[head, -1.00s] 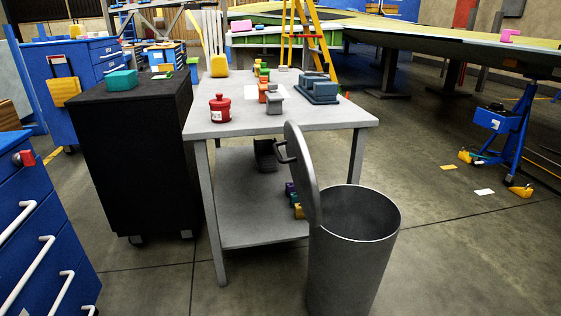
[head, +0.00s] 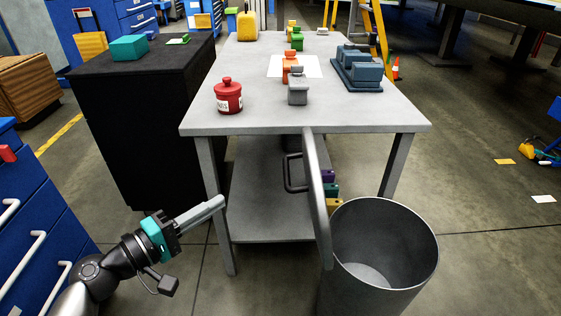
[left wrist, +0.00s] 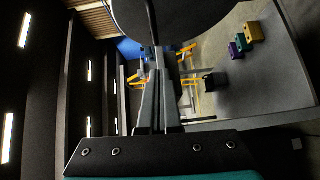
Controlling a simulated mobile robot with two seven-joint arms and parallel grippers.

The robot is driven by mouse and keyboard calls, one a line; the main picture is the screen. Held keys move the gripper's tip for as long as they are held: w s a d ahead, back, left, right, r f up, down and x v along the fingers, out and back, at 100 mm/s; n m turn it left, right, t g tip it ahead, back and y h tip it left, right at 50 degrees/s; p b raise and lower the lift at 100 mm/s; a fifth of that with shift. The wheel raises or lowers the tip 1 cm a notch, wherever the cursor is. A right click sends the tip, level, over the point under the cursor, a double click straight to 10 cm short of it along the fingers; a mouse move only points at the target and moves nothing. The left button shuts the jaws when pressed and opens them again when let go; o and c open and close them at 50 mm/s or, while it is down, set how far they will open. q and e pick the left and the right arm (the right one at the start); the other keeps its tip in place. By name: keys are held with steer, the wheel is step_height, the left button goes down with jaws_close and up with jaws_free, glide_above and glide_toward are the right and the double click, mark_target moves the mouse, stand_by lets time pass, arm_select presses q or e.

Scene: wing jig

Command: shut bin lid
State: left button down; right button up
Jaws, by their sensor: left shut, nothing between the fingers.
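The grey metal bin (head: 385,245) stands open at the front right of the table, empty as far as I see inside. Its round lid (head: 318,200) stands upright on edge at the bin's left rim, with a dark loop handle (head: 292,174) facing left. My left gripper (head: 221,202) is shut and empty, left of the lid and handle and apart from them, pointing right. In the left wrist view the shut fingers (left wrist: 160,55) point toward the dark lid (left wrist: 195,15) at the top. My right gripper is not in view.
A grey table (head: 240,115) with a lower shelf (head: 265,205) stands behind the bin. It carries a red jar (head: 228,97) and a blue-grey block set (head: 357,70). A black cabinet (head: 140,120) and blue drawers (head: 40,225) are at left.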

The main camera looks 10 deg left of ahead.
arm_select(q)
steer(key=s+d+x, duration=0.1)
steer(key=d+x, duration=0.1)
steer(key=x, duration=1.1)
steer(key=shift+r, duration=0.4)
steer(key=shift+s, duration=0.1)
